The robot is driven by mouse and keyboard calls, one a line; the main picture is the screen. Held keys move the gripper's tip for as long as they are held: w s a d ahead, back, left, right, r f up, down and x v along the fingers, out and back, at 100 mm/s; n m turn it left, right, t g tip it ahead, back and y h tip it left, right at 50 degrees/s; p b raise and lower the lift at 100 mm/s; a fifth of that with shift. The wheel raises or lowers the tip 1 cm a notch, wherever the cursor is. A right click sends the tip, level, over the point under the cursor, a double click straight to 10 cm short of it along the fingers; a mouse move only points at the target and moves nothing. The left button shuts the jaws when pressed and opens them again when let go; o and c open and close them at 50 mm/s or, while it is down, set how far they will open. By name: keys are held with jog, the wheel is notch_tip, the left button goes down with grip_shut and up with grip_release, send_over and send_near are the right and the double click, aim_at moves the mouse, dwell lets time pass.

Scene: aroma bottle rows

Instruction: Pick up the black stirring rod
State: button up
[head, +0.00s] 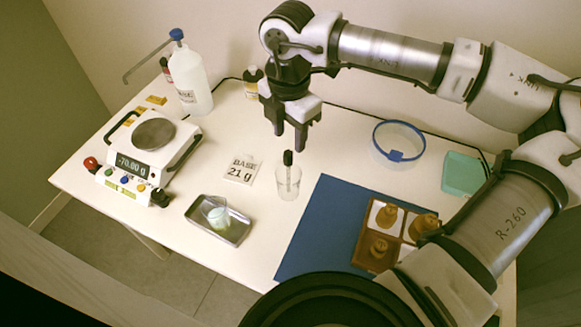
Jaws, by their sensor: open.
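The black stirring rod (288,158) stands upright in a small clear beaker (288,185) near the middle of the white table. Only its dark top shows clearly above the beaker; the lower part is faint through the clear wall. My gripper (290,143) points down just above the rod, with its two dark fingers apart. The fingertips appear close to the rod's top, but I cannot tell the exact gap in depth. Nothing is held between the fingers.
A "BASE 21 g" card (242,170), a metal tray (238,232) with a small cup (217,217), and a scale (150,150) are left. A wash bottle (190,82) stands behind. Right are a blue mat (312,235), brown bottles in a holder (385,217), and a blue-rimmed container (384,146).

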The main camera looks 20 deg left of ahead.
aim_at(288, 153)
notch_tip(288, 153, down, 3)
jog(key=shift+f, duration=0.2)
jog(key=shift+s+a+f+p, duration=0.15)
jog(key=shift+f+p, duration=0.55)
jog(key=shift+f, duration=0.65)
jog(key=shift+s+d+f+p, duration=0.1)
jog(key=shift+f+p, duration=0.55)
jog(key=shift+f, duration=0.7)
jog(key=shift+c, duration=0.4)
jog(key=c, duration=0.8)
jog(key=shift+c, duration=0.2)
notch_tip(288, 153, up, 20)
jog(key=b, duration=0.3)
jog(key=shift+b, duration=0.3)
